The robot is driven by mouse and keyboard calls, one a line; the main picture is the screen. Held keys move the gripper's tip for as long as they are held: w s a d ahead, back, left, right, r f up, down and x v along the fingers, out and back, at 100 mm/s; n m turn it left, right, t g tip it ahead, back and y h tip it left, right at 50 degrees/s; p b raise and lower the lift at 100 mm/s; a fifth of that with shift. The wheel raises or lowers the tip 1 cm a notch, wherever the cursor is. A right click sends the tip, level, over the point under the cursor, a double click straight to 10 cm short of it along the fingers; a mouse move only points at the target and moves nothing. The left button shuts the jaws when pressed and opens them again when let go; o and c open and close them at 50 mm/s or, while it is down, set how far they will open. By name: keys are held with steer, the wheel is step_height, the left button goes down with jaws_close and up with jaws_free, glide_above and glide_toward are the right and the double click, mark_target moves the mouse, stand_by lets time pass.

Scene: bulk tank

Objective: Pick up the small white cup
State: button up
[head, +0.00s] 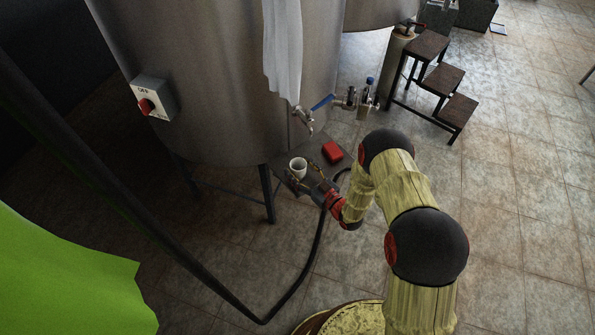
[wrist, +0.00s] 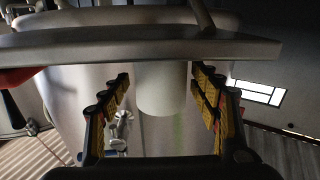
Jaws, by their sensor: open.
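The small white cup (head: 298,167) stands upright on a small dark shelf (head: 318,150) beside the steel tank. In the wrist view, which looks upside down, the cup (wrist: 160,92) hangs below the shelf edge (wrist: 130,46), between my two fingers. My gripper (head: 305,178) is open at the near side of the cup. Clear gaps show between the cup and both yellow-padded fingers in the wrist view, so neither finger appears to touch it. How deep the cup sits between the fingers is hard to tell.
A red object (head: 332,152) lies on the shelf right of the cup. A black hose (head: 317,245) runs below. Steps (head: 440,80) stand behind; tiled floor right is clear.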

mark_target(294, 164)
steer(key=x, duration=0.2)
steer(key=f+b+x, duration=0.1)
steer(key=shift+w+a, duration=0.25)
steer(key=shift+a, duration=0.1)
steer(key=shift+w+a+r, duration=0.1)
steer(key=shift+w+a, duration=0.05)
steer(key=shift+w, duration=0.1)
steer(key=shift+c, duration=0.9)
steer(key=c, duration=1)
